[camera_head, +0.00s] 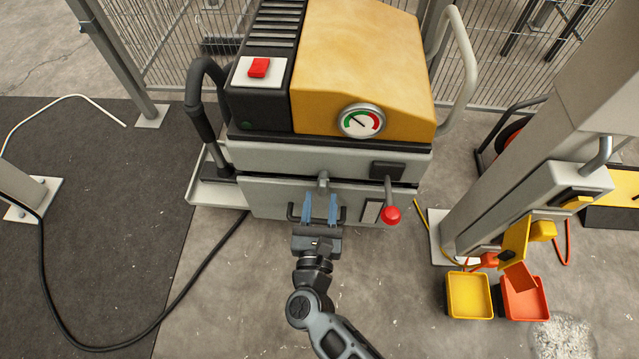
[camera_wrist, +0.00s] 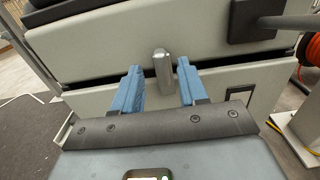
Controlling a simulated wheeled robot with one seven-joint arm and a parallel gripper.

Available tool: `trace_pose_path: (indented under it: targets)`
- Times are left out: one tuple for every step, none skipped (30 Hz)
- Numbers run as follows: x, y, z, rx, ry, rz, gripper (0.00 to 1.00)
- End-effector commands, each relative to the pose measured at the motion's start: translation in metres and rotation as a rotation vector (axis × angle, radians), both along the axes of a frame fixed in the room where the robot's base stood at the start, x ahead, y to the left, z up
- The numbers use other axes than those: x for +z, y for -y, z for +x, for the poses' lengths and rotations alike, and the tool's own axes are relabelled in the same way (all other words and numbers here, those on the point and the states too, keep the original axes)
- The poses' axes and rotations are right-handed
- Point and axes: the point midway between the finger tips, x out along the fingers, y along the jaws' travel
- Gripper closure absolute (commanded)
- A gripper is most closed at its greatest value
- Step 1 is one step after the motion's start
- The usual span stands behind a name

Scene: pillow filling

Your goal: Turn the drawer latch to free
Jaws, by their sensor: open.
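The drawer latch (camera_head: 323,181) is a small grey metal knob at the seam above the drawer front (camera_head: 275,196) of the yellow and grey machine. In the wrist view the latch (camera_wrist: 163,70) stands upright, between and beyond my two blue fingers. My gripper (camera_head: 321,208) is open and empty, just in front of the drawer. In the wrist view the gap between my fingertips (camera_wrist: 160,86) lines up with the latch; I cannot see either finger touching it. The drawer's dark bar handle (camera_head: 292,213) is partly hidden behind my gripper.
A dark hose handle (camera_head: 204,105) stands at the machine's left. Yellow (camera_head: 469,296) and orange (camera_head: 525,298) bins lie at lower right. A black cable (camera_head: 190,290) crosses the floor at left.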

Motion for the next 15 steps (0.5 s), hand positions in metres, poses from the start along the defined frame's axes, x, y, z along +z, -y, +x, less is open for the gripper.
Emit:
trace_pose_path:
  targets:
    - [-0.002, 0.001, 0.009, -0.003, 0.001, 0.0, 0.57]
    - [-0.002, 0.001, 0.014, -0.002, 0.001, 0.0, 0.57]
    - [-0.001, 0.001, 0.02, -0.002, 0.002, 0.0, 0.57]
    - [-0.001, 0.001, 0.024, -0.003, 0.002, 0.0, 0.57]
    - [-0.001, 0.002, 0.028, -0.002, 0.002, -0.001, 0.57]
    - [-0.001, 0.001, 0.032, -0.001, 0.001, -0.001, 0.57]
    - [-0.001, 0.001, 0.035, -0.001, 0.002, -0.001, 0.57]
    - [-0.001, 0.002, 0.038, -0.002, 0.002, -0.002, 0.57]
    - [-0.001, 0.002, 0.041, -0.002, 0.001, -0.002, 0.57]
    - [-0.001, 0.002, 0.043, -0.002, 0.001, -0.002, 0.57]
    - [-0.001, 0.002, 0.044, -0.001, 0.0, -0.002, 0.57]
    - [-0.001, 0.002, 0.045, -0.001, 0.0, -0.002, 0.57]
    - [-0.001, 0.002, 0.046, -0.001, 0.0, -0.002, 0.57]
    - [0.0, 0.002, 0.047, 0.0, 0.0, -0.002, 0.57]
    - [0.0, 0.002, 0.047, 0.0, 0.0, -0.002, 0.57]
